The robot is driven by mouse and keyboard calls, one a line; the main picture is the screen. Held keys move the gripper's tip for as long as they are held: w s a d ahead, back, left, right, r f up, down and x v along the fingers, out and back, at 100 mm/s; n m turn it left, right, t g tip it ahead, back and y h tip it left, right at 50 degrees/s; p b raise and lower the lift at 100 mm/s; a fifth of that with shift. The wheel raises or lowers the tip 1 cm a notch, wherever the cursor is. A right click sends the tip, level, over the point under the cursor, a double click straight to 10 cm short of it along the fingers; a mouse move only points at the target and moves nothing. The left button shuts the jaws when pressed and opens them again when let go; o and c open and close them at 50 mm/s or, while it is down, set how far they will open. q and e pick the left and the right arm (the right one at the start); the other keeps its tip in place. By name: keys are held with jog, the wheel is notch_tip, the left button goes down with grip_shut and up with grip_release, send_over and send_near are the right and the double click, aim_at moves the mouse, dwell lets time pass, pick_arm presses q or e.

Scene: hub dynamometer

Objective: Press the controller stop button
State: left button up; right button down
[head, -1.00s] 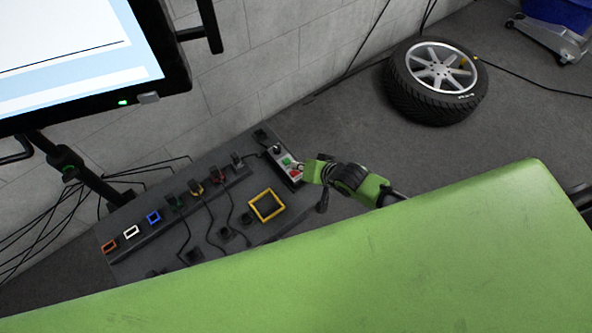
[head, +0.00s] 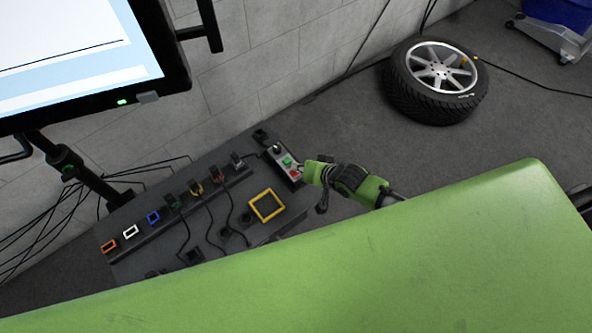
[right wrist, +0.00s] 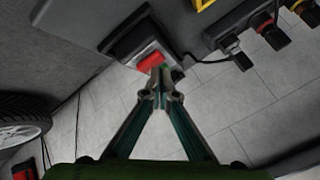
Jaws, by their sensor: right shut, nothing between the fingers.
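The controller (head: 280,152) is a small light grey box with a green button (head: 287,161) and a red button (head: 294,173), at the right end of the dark bench top. The red stop button also shows in the right wrist view (right wrist: 150,62), just beyond my fingertips. My right gripper (head: 304,170) is shut and empty, at the controller's right side beside the red button. In the right wrist view its closed tips (right wrist: 160,76) overlap the button's lower edge; I cannot tell whether they touch it. My left gripper is not in view.
The dark bench top (head: 220,212) carries coloured sockets, cables and a yellow square frame (head: 267,205). A monitor (head: 70,60) hangs at upper left. A wheel (head: 436,80) lies on the floor behind. My large green body panel fills the front.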

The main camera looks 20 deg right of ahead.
aim_at(298, 173)
jog(key=shift+f, duration=0.5)
dwell(0.9)
jog(key=shift+r, duration=0.1)
jog(key=shift+r+p, duration=0.75)
jog(key=shift+r, duration=0.05)
notch_tip(298, 173, up, 5)
jog(key=p, duration=0.5)
jog(key=shift+r, duration=0.1)
dwell(0.6)
